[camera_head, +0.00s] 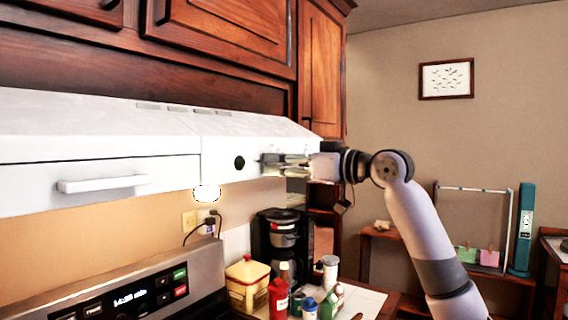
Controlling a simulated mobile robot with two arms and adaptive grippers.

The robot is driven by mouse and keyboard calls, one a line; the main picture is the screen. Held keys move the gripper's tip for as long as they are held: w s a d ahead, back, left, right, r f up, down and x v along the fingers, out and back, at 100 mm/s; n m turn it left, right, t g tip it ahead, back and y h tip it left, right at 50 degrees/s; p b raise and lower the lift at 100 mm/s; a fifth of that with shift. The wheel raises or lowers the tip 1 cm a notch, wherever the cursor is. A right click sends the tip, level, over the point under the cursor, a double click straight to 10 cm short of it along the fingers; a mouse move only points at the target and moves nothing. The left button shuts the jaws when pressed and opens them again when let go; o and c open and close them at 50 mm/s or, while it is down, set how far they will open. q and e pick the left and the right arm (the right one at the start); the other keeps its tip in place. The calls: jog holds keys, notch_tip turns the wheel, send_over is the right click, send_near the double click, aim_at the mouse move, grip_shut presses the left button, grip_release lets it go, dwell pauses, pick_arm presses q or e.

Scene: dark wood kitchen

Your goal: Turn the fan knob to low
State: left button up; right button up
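The fan knob (240,162) is a small, dark, round knob on the white front of the range hood (100,130), near the hood's right end. My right gripper (268,163) comes in from the right, with its fingers pointing left toward the knob. Its fingertips look a short way to the right of the knob, in front of or beside the hood's right end. I see no contact with the knob. The fingers are small and overlap in this view, so their opening is unclear. The knob's setting cannot be read. My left gripper is out of view.
Dark wood cabinets (220,30) hang directly above the hood. Below are a stove panel (130,298), a coffee maker (280,235), a yellow canister (247,280) and several bottles on the counter. A lit bulb (207,193) shows under the hood. The space before the knob looks clear.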

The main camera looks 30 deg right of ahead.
grip_shut()
dwell(0.3)
jog(key=shift+a+r+m+p, duration=0.1)
jog(key=shift+m+p, duration=0.8)
jog(key=shift+m, duration=1.55)
jog(key=shift+a+m+p, duration=0.1)
jog(key=shift+m+p, duration=0.8)
jog(key=shift+m, duration=1.55)
jog(key=shift+o, duration=0.7)
grip_release()
